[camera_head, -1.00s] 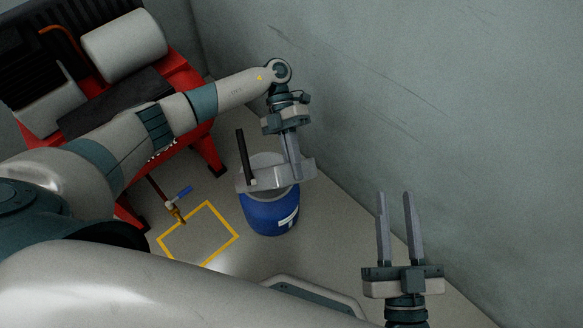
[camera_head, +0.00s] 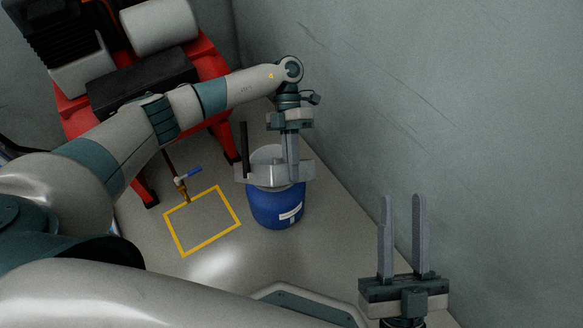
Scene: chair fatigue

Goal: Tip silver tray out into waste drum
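The silver tray (camera_head: 262,174) is over the top of the blue waste drum (camera_head: 277,208), with a side wall facing me. Its contents cannot be seen. A dark bar (camera_head: 244,150) stands upright at its left end. My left gripper (camera_head: 292,172) points down at the tray's right part, its fingers close together and apparently shut on the tray wall. The tray hides most of the drum's mouth, and I cannot tell whether they touch. My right gripper (camera_head: 402,205) is open and empty, fingers pointing up, to the lower right of the drum.
A red machine (camera_head: 215,68) with a grey tank (camera_head: 158,25) stands at the back left. A blue-handled valve (camera_head: 187,174) on a pipe is beside a yellow floor square (camera_head: 184,252). A grey wall (camera_head: 440,110) closes the right side.

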